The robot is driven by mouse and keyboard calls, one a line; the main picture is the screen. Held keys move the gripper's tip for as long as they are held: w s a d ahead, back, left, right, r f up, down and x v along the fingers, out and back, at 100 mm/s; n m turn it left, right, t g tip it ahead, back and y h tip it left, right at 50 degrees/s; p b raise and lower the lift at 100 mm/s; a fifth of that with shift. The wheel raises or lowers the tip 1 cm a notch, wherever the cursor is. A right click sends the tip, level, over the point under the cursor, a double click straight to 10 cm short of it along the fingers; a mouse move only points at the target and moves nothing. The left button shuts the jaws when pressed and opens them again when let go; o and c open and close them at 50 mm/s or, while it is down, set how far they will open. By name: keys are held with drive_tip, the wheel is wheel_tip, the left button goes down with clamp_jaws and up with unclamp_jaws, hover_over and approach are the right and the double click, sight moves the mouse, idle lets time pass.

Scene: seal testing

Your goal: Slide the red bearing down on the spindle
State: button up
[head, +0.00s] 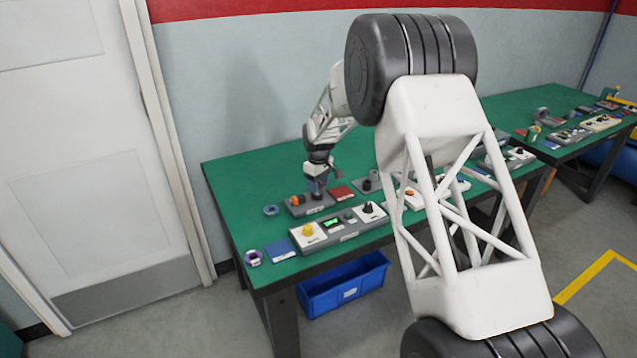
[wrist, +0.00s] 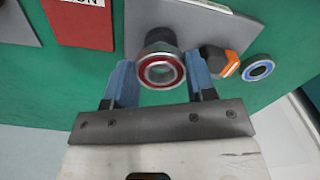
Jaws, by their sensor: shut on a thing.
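The red bearing (wrist: 160,84) is a metal ring with a red seal, held between the two blue fingers of my gripper (wrist: 161,82) in the wrist view. My gripper is shut on it. A dark round post, which looks like the spindle (wrist: 160,37), rises from a grey plate (wrist: 200,17) just behind the bearing's upper edge. I cannot tell whether the bearing is around the post or apart from it. In the head view my gripper (head: 316,192) is low over the grey plate (head: 318,209), and the bearing is too small to make out.
An orange-and-black part (wrist: 220,60) sits close right of the fingers. A blue-sealed bearing (wrist: 257,70) lies on the green table (wrist: 270,35) beyond it. A red card (wrist: 80,22) lies at left. A panel with a yellow knob (head: 308,231) stands in front.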

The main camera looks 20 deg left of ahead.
drive_tip(key=shift+f, duration=0.35)
idle(0.4)
drive_tip(key=o, duration=1)
drive_tip(key=shift+o, duration=0.2)
drive_tip(key=shift+r, duration=2.45)
drive_tip(key=shift+d+r, duration=0.1)
